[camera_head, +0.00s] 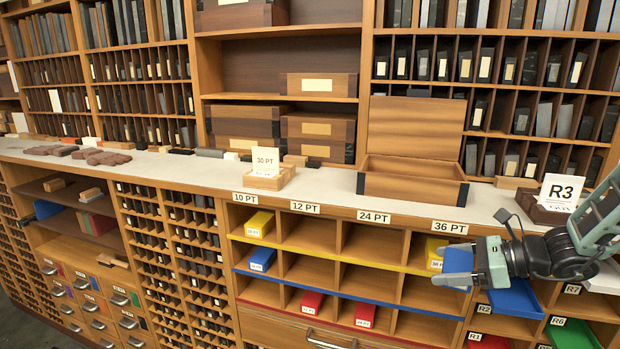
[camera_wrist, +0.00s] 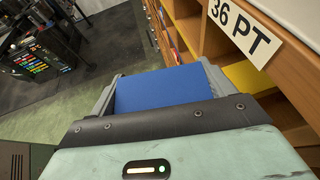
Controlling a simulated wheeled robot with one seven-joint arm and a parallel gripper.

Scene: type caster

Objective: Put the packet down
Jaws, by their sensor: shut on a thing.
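A blue packet (camera_head: 457,266) is held in my gripper (camera_head: 468,262), in front of the shelf opening under the 36 PT label (camera_head: 450,227). In the wrist view the packet (camera_wrist: 165,88) lies between the two grey fingers of my gripper (camera_wrist: 160,84). Its underside and far end are hidden. A yellow packet (camera_head: 435,250) sits in the top-row compartment behind it, partly covered. Another yellow packet (camera_head: 260,224) is under 10 PT. A blue packet (camera_head: 262,259) is in the middle row on the left.
The shelf has yellow, blue and red edged rows; several compartments are empty. Red packets (camera_head: 312,302) lie in the lower row. An open wooden box (camera_head: 413,184), a 30 PT card (camera_head: 265,161) and an R3 card (camera_head: 561,192) stand on the counter (camera_head: 330,188) above.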

